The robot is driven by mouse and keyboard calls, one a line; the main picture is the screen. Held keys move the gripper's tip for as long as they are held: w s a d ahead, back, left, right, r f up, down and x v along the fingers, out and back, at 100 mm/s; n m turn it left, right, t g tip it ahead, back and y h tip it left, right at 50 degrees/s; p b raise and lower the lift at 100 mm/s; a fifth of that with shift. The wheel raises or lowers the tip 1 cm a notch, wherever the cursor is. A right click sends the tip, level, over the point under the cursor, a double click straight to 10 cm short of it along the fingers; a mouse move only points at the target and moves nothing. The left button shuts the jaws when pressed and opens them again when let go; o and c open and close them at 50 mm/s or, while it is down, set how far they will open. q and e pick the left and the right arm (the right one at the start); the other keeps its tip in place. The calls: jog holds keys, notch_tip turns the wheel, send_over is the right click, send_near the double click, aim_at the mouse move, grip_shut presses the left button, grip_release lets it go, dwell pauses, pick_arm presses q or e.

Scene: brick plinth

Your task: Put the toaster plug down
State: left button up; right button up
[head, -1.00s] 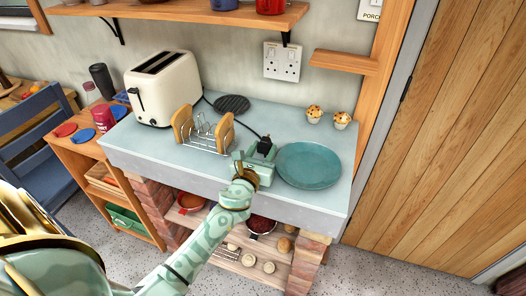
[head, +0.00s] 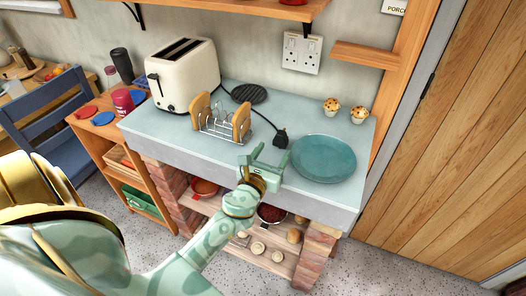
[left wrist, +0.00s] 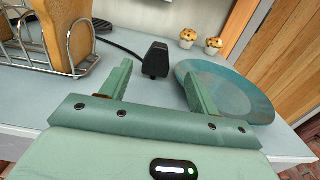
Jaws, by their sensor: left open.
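The black toaster plug (head: 281,138) rests on the pale blue-grey counter (head: 180,131), between the toast rack and the teal plate. Its cord runs back towards the cream toaster (head: 184,76). My left gripper (head: 265,158) is at the counter's front edge, just in front of the plug. In the left wrist view the fingers (left wrist: 155,88) are apart with nothing between them. The plug (left wrist: 156,59) stands beyond the fingertips, clear of them. My right gripper is not in view.
A wire toast rack (head: 220,127) with bread stands left of the plug. A teal plate (head: 323,158) lies to its right. Two muffins (head: 345,109) and a dark round mat (head: 249,93) are further back. A wall socket (head: 302,53) is above.

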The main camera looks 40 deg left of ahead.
pick_arm(q)
jog(key=v, duration=0.6)
jog(key=shift+s+r+b, duration=0.15)
jog(key=shift+s+b, duration=0.2)
jog(key=shift+b, duration=0.05)
